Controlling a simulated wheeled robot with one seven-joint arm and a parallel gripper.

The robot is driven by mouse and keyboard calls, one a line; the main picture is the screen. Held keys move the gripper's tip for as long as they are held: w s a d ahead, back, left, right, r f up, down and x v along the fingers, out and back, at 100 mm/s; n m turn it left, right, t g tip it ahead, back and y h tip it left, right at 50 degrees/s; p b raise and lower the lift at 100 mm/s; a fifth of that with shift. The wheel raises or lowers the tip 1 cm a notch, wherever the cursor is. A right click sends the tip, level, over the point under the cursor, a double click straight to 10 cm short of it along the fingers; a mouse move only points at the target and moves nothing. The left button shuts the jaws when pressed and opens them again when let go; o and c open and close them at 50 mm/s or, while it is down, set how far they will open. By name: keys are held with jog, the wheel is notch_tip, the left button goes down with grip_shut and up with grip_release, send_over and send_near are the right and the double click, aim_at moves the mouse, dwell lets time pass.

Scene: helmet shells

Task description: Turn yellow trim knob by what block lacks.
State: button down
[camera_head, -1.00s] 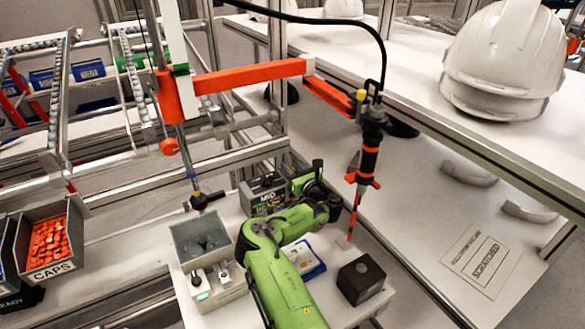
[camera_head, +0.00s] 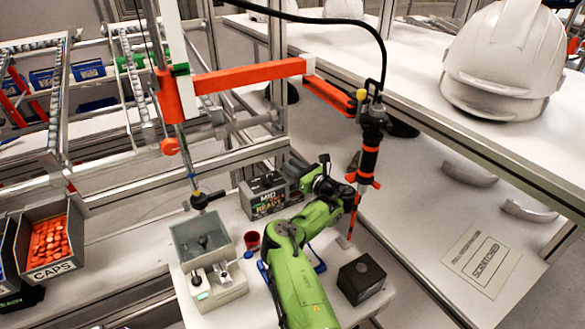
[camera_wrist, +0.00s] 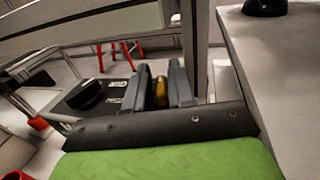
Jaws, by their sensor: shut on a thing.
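My gripper (camera_wrist: 160,90) is shut on a small yellow piece, likely the yellow trim knob (camera_wrist: 161,93), which shows between the two grey fingers in the wrist view. In the head view my gripper reaches beside the dark box (camera_head: 265,195) with "MID" and "HEAVY" lettering, and the fingertips and knob cannot be made out there. A dark block (camera_head: 361,279) stands at the front right of the white table, apart from my gripper. The knob's turn angle cannot be read.
An orange-banded hanging tool (camera_head: 369,150) is close to the right of my wrist. A grey bin (camera_head: 201,238), a grey fixture (camera_head: 217,288) and a red cup (camera_head: 252,240) stand to the left of my arm. White helmets (camera_head: 508,60) sit on the right shelf.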

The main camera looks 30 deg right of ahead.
jog(key=c, duration=1.2)
grip_release()
notch_tip(320, 180, up, 10)
jog(key=shift+f, duration=0.1)
